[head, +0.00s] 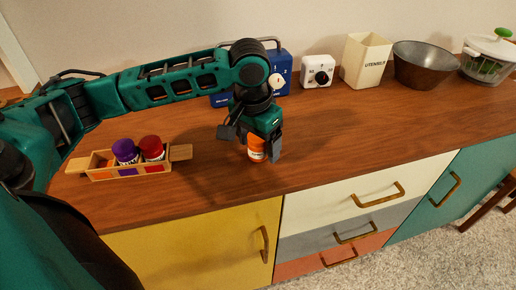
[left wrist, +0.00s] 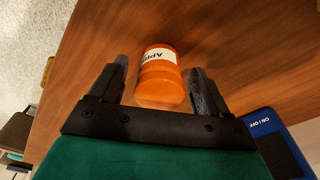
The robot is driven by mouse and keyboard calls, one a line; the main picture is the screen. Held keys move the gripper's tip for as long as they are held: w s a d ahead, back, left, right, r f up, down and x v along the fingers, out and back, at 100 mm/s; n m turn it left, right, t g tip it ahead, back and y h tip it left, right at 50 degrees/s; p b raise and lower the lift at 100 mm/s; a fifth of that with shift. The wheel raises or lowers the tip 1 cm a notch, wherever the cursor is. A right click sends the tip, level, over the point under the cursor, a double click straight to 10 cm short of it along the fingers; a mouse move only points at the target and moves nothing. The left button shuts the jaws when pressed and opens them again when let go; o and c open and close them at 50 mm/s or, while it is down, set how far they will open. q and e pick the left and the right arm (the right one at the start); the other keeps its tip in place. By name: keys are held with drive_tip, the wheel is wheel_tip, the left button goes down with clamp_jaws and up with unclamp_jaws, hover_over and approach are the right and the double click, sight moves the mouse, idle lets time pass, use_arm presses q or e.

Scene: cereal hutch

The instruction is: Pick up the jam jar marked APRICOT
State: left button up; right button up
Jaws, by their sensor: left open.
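The apricot jar (head: 256,149) is orange with a white label and stands on the wooden counter below my left gripper. In the left wrist view the jar (left wrist: 160,82) lies between the two fingers, its label partly readable as "Ap...". My left gripper (head: 252,147) is open, pointing down, with a finger on each side of the jar. In the left wrist view the gripper (left wrist: 160,85) shows gaps between the jar and both fingers. My right gripper is in neither view.
A wooden caddy (head: 103,175) at the left holds a purple-lidded jar (head: 125,150) and a red-lidded jar (head: 152,147). A blue device (head: 284,73), a white timer (head: 319,72), a utensil holder (head: 366,60), a dark bowl (head: 428,66) and a salad spinner (head: 489,57) stand along the back. The counter right of the jar is clear.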

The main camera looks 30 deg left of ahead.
use_arm(q)
drive_tip(key=c, duration=1.2)
drive_tip(key=shift+r, duration=0.15)
